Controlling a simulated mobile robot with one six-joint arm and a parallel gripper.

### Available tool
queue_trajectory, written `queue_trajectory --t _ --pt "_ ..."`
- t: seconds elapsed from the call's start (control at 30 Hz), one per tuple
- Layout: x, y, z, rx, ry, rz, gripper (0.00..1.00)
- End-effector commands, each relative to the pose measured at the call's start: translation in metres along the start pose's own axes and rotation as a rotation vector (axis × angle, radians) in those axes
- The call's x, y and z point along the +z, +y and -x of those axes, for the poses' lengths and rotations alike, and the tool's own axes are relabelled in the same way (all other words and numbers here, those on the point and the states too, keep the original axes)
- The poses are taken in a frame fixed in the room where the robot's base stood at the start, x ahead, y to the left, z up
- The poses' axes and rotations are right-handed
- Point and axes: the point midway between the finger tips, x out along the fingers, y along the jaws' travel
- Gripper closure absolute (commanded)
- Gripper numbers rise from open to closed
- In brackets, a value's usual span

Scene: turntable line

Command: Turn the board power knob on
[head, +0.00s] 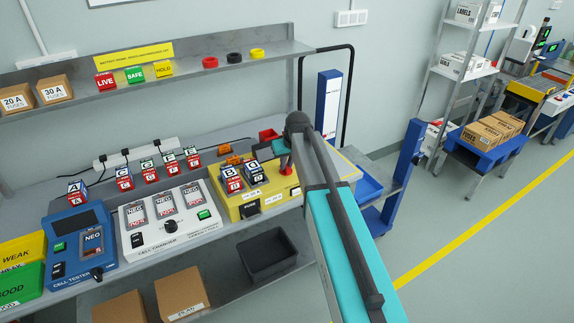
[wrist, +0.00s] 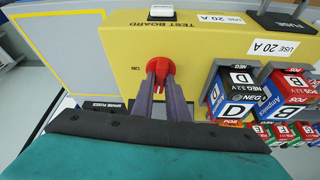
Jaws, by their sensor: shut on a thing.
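The yellow test board (wrist: 120,35) fills the top of the wrist view and stands on the bench in the head view (head: 232,212). Its red power knob (wrist: 161,67) is between the two grey fingers of my gripper (wrist: 161,80), which is shut on it. The knob's grip part lies roughly along the fingers. A small dark marking is on the board left of the knob; I cannot read it surely. In the head view the red knob (head: 285,167) shows below the wrist at the board's right end; the fingertips are hard to make out there.
Cells B (head: 231,184) and D (head: 254,173) stand on the board, close right of my fingers in the wrist view. A white charger (head: 150,238) and blue cell tester (head: 72,262) stand left. A shelf (head: 180,77) runs above. A blue bin (head: 368,186) is at the right.

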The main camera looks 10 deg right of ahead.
Motion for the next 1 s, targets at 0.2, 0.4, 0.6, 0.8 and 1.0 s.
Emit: queue_trajectory --t 0.2,0.4,0.6,0.8,1.0 --pt "-0.0002 -0.0016 -0.0012 0.054 0.002 -0.128 1.0" --pt "-0.0008 -0.0033 -0.0015 0.11 0.002 -0.264 1.0" --pt "-0.002 -0.0041 -0.0014 0.168 0.003 -0.403 1.0" --pt "-0.0029 -0.005 -0.0019 0.226 0.003 -0.544 1.0" --pt "-0.0039 -0.0064 -0.0027 0.285 0.002 -0.686 1.0"
